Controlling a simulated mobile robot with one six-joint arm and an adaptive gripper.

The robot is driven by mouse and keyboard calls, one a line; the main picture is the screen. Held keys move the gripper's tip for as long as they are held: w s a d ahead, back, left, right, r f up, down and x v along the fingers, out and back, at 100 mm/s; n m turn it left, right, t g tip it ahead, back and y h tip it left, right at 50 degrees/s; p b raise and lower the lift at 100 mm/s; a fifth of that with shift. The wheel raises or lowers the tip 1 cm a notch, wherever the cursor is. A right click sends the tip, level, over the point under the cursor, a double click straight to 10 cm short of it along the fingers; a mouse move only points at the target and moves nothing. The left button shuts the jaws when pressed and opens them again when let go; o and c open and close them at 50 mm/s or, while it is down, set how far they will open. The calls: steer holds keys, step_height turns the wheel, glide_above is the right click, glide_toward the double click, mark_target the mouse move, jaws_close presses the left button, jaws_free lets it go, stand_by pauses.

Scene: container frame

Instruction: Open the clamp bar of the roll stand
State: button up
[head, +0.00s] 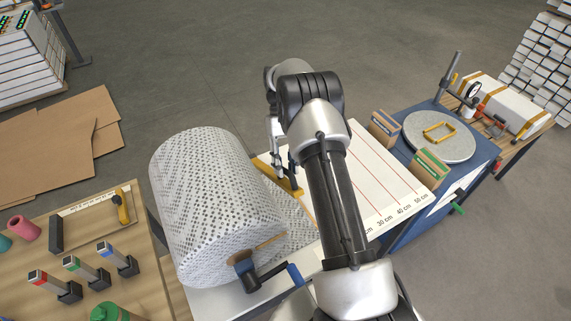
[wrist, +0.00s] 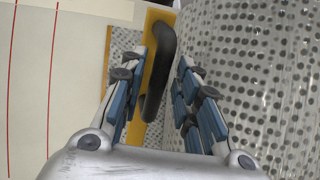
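The roll stand (head: 215,300) carries a large roll of white sheet with grey dots (head: 205,190). The yellow clamp bar (head: 291,187) lies beside the roll, across the dotted sheet, partly hidden by my gripper and arm. In the wrist view the yellow clamp bar (wrist: 152,132) runs up the middle and carries a black curved handle (wrist: 160,75). My gripper (wrist: 163,65) is open, with one blue-padded finger on each side of the handle. I cannot tell whether a finger touches it. In the head view my gripper (head: 280,165) points down at the bar.
A white board with red lines and centimetre marks (head: 385,180) lies right of the bar. A blue crank (head: 270,278) sticks out at the roll's near end. A blue bench with a round grey plate (head: 440,145) stands right. A wooden table with stamps (head: 85,265) stands left.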

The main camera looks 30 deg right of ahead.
steer(key=shift+o, duration=0.3)
steer(key=v, duration=0.7)
steer(key=shift+r, duration=0.2)
steer(key=shift+w, duration=0.1)
stand_by(0.4)
